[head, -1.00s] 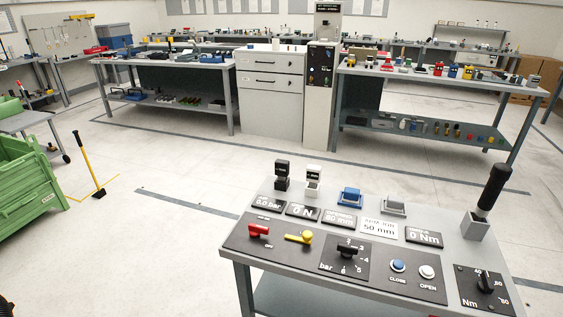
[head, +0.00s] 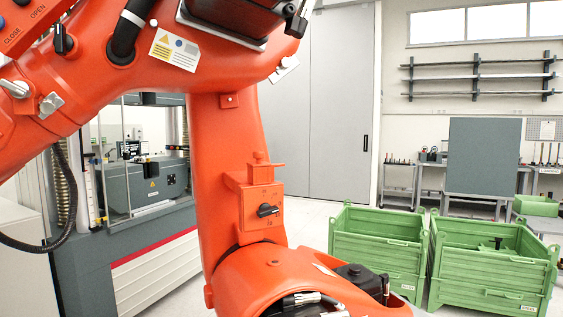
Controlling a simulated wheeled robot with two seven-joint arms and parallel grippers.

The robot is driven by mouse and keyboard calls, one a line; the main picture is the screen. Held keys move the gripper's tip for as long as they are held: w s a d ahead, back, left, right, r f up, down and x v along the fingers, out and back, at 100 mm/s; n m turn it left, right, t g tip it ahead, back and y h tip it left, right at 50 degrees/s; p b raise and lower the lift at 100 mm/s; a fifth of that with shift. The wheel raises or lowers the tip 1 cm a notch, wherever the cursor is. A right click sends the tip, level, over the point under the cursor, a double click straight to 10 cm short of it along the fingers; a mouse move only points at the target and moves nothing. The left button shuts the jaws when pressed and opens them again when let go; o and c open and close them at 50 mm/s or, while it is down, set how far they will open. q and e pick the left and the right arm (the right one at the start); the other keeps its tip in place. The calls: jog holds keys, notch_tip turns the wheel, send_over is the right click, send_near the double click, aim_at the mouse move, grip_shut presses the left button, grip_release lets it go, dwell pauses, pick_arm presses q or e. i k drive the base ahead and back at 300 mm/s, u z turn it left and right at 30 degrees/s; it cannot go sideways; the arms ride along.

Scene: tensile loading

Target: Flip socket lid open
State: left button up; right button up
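A large orange industrial arm (head: 228,150) fills the left and centre of the head view, close to me. On its lower orange body, a black box-like part with a flat top (head: 356,275) sits beside dark openings and cable ends (head: 300,300). I cannot tell whether this part is the socket or whether it has a lid. An orange box with a black rotary switch (head: 267,211) is on the upright link. No part is clearly recognisable as a socket lid. Neither of my grippers is in view.
Two green crates (head: 375,245) (head: 490,262) stand on the floor at right. A grey testing machine (head: 155,190) stands behind the arm at left. Grey doors (head: 335,110) are behind it. Wall racks (head: 478,76) and a grey panel (head: 482,155) are at the back right.

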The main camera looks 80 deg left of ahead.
aim_at(258, 155)
jog(key=u, duration=2.05)
jog(key=i, duration=0.25)
jog(key=u, duration=0.75)
